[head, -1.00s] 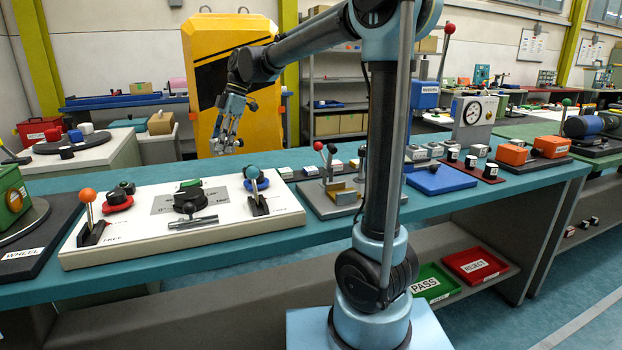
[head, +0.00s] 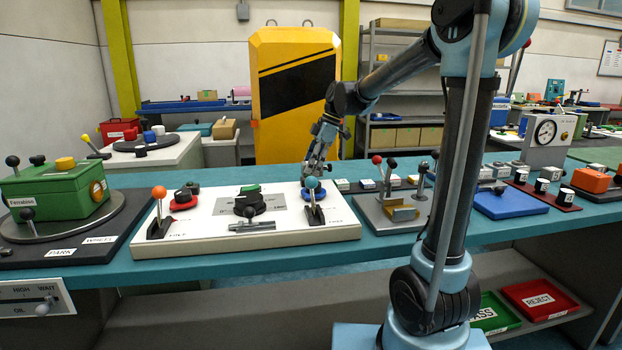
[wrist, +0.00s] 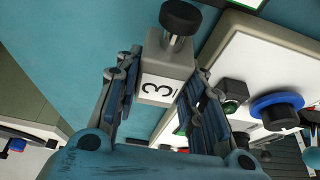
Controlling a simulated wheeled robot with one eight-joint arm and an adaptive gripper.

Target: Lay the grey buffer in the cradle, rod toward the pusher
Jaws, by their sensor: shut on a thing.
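My gripper (wrist: 163,100) is shut on a grey block with a "3" label, which I take to be the grey buffer (wrist: 179,62). A short metal rod with a black cap points from it toward the top of the wrist view. In the head view my gripper (head: 312,172) is low, behind the teal-ball lever; its load is not clear there. I cannot tell for sure which parts are the cradle and the pusher.
The white panel (head: 190,236) carries an orange-ball lever (head: 158,194), a teal-ball lever (head: 312,184), a black knob (head: 250,206) and a blue disc (head: 328,195). Several small blocks stand behind the fixture. A blue plate (head: 510,204) lies right of it.

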